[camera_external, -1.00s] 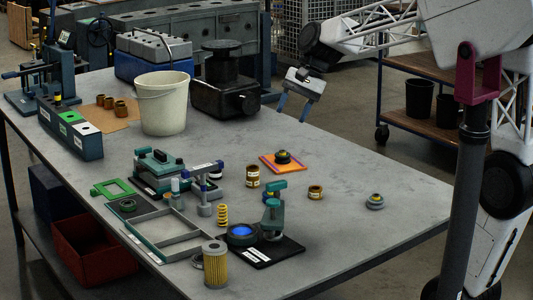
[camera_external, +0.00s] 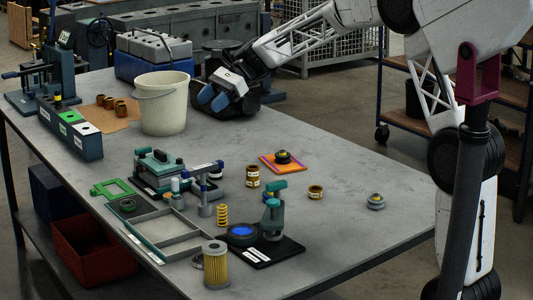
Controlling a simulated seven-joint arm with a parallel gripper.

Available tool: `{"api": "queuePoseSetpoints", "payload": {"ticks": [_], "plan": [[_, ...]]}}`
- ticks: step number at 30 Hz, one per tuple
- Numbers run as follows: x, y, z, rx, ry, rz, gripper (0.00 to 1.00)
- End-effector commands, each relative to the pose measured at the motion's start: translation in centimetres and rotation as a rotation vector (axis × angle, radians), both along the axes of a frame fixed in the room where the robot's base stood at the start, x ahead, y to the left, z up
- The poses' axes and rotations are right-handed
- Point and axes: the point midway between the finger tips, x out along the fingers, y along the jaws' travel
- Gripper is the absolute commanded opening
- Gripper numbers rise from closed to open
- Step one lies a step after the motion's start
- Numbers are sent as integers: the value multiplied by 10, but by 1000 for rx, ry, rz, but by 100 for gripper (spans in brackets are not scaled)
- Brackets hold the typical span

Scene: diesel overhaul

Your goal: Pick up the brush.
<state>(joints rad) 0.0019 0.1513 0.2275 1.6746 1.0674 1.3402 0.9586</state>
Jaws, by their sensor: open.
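I cannot make out a brush anywhere in this view. Nothing shows between the fingers. The bottom of the bucket's inside is hidden.
A blue case (camera_external: 150,68) stands behind the bucket. A dark block with coloured squares (camera_external: 70,130) lies at left. A yellow filter (camera_external: 215,267), a spring (camera_external: 222,215) and an orange mat (camera_external: 272,165) lie nearer.

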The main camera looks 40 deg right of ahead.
Motion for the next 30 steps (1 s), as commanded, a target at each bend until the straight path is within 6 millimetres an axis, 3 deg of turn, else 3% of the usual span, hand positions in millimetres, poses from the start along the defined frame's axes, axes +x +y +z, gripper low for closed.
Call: {"api": "queuePoseSetpoints", "payload": {"ticks": [6,20,30], "plan": [[35,6,-12,69,75,-46,51],[76,13,-27,157,168,-101,51],[75,13,-122,155,171,-102,51]]}}
